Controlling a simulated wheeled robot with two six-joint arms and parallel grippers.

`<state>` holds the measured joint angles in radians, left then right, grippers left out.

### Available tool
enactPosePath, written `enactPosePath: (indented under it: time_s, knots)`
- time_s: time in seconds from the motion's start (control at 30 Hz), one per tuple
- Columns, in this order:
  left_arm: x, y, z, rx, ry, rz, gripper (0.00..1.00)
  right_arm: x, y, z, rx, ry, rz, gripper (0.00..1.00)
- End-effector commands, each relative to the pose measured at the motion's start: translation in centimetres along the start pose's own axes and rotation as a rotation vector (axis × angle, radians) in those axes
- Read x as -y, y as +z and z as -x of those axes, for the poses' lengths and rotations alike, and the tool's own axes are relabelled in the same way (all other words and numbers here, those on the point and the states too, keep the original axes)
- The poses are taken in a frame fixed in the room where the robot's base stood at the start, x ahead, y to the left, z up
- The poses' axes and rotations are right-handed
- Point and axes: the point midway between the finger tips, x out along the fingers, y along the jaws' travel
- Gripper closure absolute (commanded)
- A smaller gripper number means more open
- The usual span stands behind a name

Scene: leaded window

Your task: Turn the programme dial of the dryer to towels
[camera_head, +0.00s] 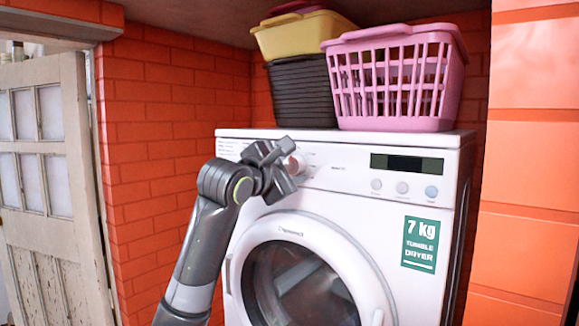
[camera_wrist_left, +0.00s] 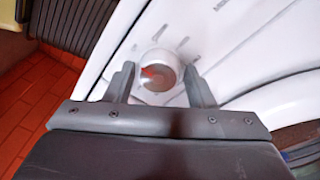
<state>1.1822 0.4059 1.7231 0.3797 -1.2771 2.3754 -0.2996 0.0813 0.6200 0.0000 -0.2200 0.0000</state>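The white dryer (camera_head: 340,205) stands against the brick wall. Its round programme dial (camera_head: 295,164) is at the left of the control panel, partly hidden by my gripper in the head view. In the left wrist view the dial (camera_wrist_left: 157,75) has a grey-brown face with a red mark left of its middle. My left gripper (camera_head: 284,164) is at the panel. In the left wrist view its two fingers (camera_wrist_left: 160,84) are apart, one each side of the dial, with gaps showing. I cannot tell whether they touch it. The programme labels are too blurred to read. My right gripper is not in view.
A dark display (camera_head: 407,164) and several round buttons (camera_head: 402,187) are on the panel's right. A pink basket (camera_head: 395,122), a dark crate (camera_head: 302,92) and a yellow basket (camera_head: 300,36) sit on top. The round door (camera_head: 305,232) is shut. An orange wall stands close at right.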

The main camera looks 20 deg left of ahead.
Motion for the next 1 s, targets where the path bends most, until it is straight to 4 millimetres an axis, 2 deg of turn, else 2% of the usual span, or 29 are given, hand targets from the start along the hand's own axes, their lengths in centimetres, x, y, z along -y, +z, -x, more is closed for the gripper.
enactPosePath:
  time_s: [0.03,0.2,0.23,0.57,1.0]
  knots:
    - [0.0,0.0,0.0,0.0,0.0,0.0,0.57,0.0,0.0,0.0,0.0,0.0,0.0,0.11]
    - [0.0,0.0,0.0,0.0,0.0,0.0,0.8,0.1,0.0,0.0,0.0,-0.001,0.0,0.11]
    - [0.0,0.0,0.0,0.0,0.0,0.0,0.81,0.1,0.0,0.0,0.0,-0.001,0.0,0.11]
    - [0.1,-0.1,0.0,0.003,0.004,-0.053,0.81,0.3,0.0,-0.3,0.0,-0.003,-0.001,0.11]
    - [0.3,-0.3,0.0,0.025,0.038,-0.39,0.81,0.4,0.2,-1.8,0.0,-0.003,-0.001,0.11]
